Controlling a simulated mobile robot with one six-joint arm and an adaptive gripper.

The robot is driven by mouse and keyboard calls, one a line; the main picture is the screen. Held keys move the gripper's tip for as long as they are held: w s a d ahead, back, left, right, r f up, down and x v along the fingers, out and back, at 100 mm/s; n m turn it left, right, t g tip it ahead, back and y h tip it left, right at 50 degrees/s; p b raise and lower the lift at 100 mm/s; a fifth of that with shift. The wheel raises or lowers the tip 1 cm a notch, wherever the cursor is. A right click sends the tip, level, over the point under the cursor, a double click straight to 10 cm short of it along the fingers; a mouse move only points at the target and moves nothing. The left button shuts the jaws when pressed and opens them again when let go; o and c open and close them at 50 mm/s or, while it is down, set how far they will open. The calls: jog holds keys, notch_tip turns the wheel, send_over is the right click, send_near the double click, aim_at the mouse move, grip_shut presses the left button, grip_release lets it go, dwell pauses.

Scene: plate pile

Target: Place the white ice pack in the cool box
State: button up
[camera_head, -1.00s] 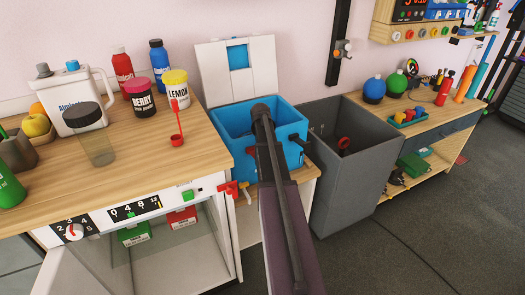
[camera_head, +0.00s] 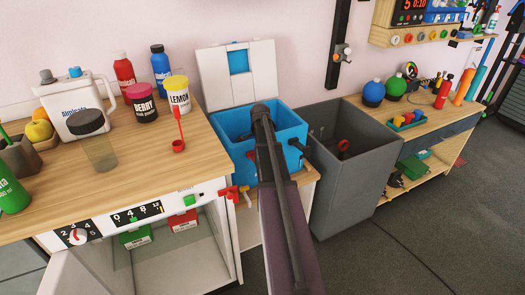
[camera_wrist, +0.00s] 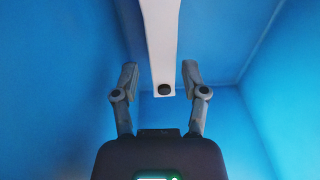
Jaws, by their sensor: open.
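The blue cool box (camera_head: 236,130) stands open in the middle of the head view, its white lid (camera_head: 212,80) raised behind it. My arm reaches over it and hides much of its inside; my gripper is hidden there. In the wrist view, my gripper (camera_wrist: 160,78) is open inside the box, with blue walls (camera_wrist: 60,70) around it. A long white thing with a black round spot, apparently the white ice pack (camera_wrist: 160,40), lies between and beyond the open fingers. Gaps show between it and both fingers. Whether it rests on the box floor I cannot tell.
A grey bin (camera_head: 350,185) stands just right of the cool box. A wooden counter (camera_head: 190,155) on the left holds a white jug (camera_head: 80,115), jars and bottles. A red tap (camera_head: 228,193) juts out near the box's front left.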

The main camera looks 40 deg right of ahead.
notch_tip(320, 180, up, 10)
jog(key=a+p, duration=0.1)
jog(key=p, duration=0.8)
jog(key=shift+s+r+p, duration=0.15)
jog(key=shift+p, duration=0.2)
dwell(0.5)
